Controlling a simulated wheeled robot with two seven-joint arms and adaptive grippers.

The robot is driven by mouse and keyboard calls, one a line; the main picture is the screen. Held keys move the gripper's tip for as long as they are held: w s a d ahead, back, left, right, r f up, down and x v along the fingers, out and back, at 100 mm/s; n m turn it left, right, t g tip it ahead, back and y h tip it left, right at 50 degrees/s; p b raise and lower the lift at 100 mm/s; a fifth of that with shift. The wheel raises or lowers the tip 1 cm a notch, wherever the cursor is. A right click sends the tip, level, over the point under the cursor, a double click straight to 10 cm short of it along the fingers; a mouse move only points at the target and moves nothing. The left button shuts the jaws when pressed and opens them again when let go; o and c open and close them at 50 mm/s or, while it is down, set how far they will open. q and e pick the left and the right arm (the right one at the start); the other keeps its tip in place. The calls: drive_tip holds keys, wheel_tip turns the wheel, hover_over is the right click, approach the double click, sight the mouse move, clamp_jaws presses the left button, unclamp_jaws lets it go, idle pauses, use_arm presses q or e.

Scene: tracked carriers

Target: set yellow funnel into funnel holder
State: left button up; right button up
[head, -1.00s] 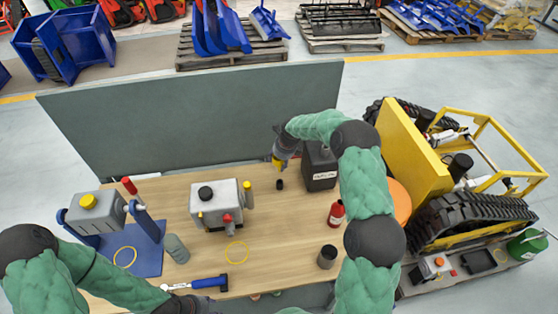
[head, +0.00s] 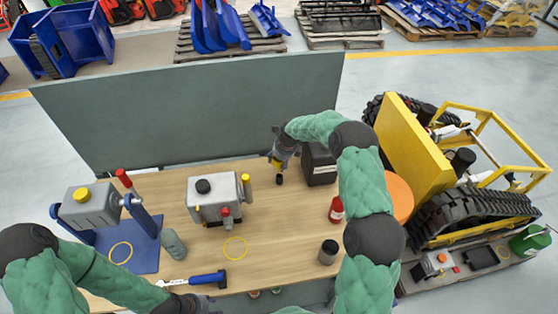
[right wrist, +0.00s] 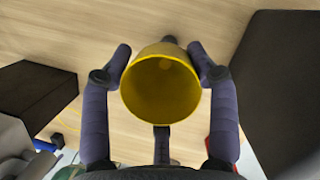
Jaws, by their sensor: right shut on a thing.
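My right gripper (head: 280,158) is shut on the yellow funnel (head: 277,165), over the back of the table. In the right wrist view the funnel (right wrist: 161,86) sits between the fingers with its wide mouth facing the camera. A small black piece (head: 279,181), which looks like the funnel holder, stands on the table just below the funnel. In the right wrist view a dark bit (right wrist: 169,39) shows past the funnel's rim. I cannot tell whether funnel and holder touch; the spout is hidden. My left gripper (head: 198,305) is low at the table's front edge, its fingers unclear.
A black box (head: 318,165) stands close right of the right gripper. A grey machine (head: 214,200), a red bottle (head: 336,210) and a dark cup (head: 328,252) stand on the table. A grey panel (head: 190,115) rises behind.

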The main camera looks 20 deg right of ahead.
drive_tip(key=shift+f+b, duration=1.75)
drive_tip(key=shift+f, duration=0.85)
drive_tip(key=o, duration=1.2)
drive_tip(key=shift+o, duration=0.2)
drive_tip(key=v, duration=1.2)
drive_tip(key=shift+r, duration=0.1)
